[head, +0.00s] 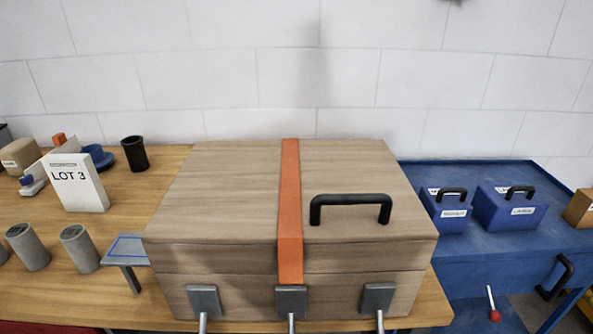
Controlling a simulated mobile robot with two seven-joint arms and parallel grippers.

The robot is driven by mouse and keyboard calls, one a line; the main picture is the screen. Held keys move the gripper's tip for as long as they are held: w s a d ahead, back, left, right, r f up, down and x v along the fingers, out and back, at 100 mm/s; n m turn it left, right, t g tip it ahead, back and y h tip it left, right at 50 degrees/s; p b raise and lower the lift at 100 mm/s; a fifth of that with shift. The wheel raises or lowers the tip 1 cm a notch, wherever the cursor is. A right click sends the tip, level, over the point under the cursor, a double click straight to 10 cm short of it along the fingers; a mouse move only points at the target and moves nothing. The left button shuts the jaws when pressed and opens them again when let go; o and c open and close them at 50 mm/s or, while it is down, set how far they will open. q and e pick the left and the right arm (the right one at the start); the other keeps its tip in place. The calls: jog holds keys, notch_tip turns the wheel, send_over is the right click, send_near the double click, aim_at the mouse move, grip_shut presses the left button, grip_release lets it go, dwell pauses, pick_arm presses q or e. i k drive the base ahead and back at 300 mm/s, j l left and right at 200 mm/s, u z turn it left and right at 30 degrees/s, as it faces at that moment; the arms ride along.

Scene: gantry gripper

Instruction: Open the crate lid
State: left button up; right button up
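The wooden crate (215,289) stands on the wooden table in the middle of the head view. Its lid (225,190) is down, with a seam along the front. A black handle (350,199) is on the lid's right half. An orange strap (290,190) runs over the lid and down the front to the middle latch (291,300). A left latch (204,299) and a right latch (378,297) also sit on the front. A pale rod hangs from each latch, cut off by the frame's bottom edge. Neither of my grippers is in view.
Left of the crate are a small grey stand (127,250), grey cylinders (79,248), a "LOT 3" card (78,183) and a black cup (134,153). A blue bench (550,240) at right holds blue boxes (510,208). A white block wall stands behind.

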aim_at(290, 208)
jog(key=l+u, duration=0.3)
jog(key=l, duration=0.35)
jog(key=k+l+u, duration=0.15)
jog(key=l+u, duration=0.15)
jog(key=l, duration=0.35)
